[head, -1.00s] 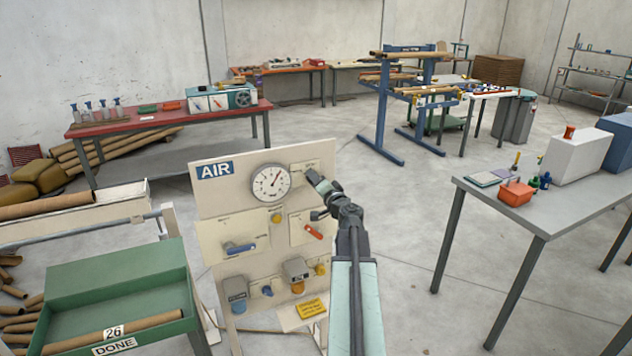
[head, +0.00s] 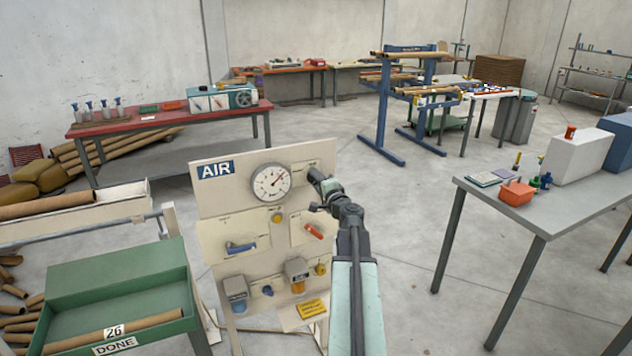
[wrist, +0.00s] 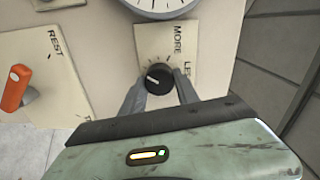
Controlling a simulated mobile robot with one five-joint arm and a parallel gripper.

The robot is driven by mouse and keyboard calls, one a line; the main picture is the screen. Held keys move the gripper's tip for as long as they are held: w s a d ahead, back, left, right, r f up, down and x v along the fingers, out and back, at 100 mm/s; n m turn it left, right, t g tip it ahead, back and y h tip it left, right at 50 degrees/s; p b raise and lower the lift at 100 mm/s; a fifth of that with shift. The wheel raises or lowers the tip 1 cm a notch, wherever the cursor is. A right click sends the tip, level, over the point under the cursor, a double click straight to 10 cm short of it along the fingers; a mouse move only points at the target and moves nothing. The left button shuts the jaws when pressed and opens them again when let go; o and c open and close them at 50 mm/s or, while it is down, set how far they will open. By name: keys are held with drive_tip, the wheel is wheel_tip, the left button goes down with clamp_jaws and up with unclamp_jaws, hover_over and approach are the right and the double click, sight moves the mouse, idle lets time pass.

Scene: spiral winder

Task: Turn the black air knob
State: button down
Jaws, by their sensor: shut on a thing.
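The black air knob (wrist: 158,78) shows in the wrist view, on a cream plate marked "MORE" and partly hidden "LE...", with a white pointer line. My gripper (wrist: 160,92) is shut on the knob, one grey finger on each side. The gauge's rim also shows at the top of the wrist view (wrist: 160,8).
A red-orange lever (head: 313,231) marked "REST" in the wrist view and a blue lever (head: 240,247) sit lower on the panel. A green tray (head: 115,285) stands at left, a grey table (head: 545,205) at right. Open floor lies between panel and table.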

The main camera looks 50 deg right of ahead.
drive_tip(key=shift+m, duration=0.8)
drive_tip(key=c, duration=0.9)
unclamp_jaws()
drive_tip(key=shift+w, duration=0.1)
drive_tip(key=v, duration=0.8)
